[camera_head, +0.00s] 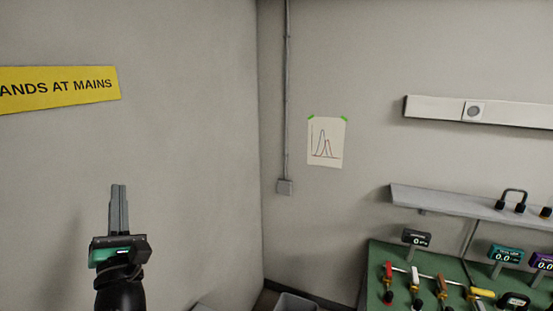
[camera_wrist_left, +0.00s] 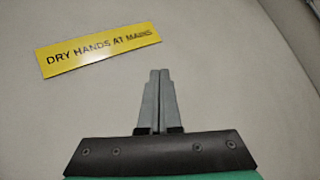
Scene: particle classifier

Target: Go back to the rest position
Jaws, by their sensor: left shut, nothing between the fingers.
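My left gripper (camera_head: 118,190) points upward in front of the left wall in the head view. Its two grey fingers are together, with nothing between them. The left wrist view shows the same shut fingers of my left gripper (camera_wrist_left: 158,75) against a plain pale wall. My right gripper is not in either view.
A yellow sign (camera_head: 60,88) is on the left wall. At the lower right stands a green bench (camera_head: 375,270) with valves and small displays, below a grey shelf (camera_head: 450,203). A grey bin (camera_head: 296,302) is on the floor in the corner. The space around my left gripper looks clear.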

